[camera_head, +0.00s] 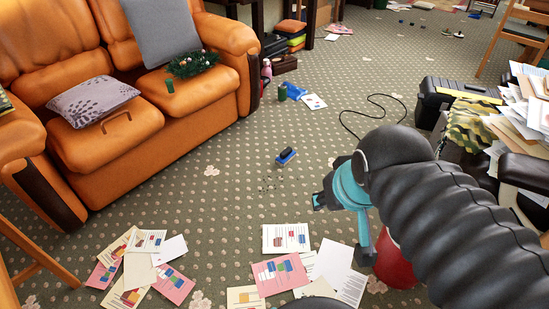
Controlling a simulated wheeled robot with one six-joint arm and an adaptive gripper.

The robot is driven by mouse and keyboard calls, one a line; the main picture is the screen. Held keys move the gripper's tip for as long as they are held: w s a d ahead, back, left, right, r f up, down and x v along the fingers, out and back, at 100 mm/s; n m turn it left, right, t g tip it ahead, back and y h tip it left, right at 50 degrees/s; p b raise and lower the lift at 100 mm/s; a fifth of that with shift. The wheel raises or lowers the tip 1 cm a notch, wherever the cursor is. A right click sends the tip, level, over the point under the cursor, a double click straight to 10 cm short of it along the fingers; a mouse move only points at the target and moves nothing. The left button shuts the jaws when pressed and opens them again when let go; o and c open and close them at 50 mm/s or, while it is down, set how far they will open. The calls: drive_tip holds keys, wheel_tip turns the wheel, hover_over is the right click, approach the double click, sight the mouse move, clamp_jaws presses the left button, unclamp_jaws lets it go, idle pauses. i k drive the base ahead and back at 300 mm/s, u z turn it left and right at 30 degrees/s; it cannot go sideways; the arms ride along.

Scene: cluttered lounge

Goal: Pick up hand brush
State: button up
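A small blue and dark object (286,155), which looks like the hand brush, lies on the patterned carpet near the middle of the picture. Small dark crumbs lie on the carpet just below it. My gripper (340,228), with teal parts, is at the end of my black ribbed arm, to the right of and nearer than the brush. It is apart from the brush. One teal part points left and another points down, but the arm hides much of it.
An orange sofa (112,148) stands on the left. Scattered papers (278,274) cover the near floor. A red object (393,265) is partly behind my arm. A black cable (372,117) lies beyond the brush. A dark case (432,100) and paper piles (525,105) fill the right. Carpet around the brush is mostly clear.

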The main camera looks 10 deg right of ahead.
sight(287, 156)
drive_tip(key=u, duration=1.2)
drive_tip(key=i, duration=2.55)
drive_tip(key=z, duration=3.35)
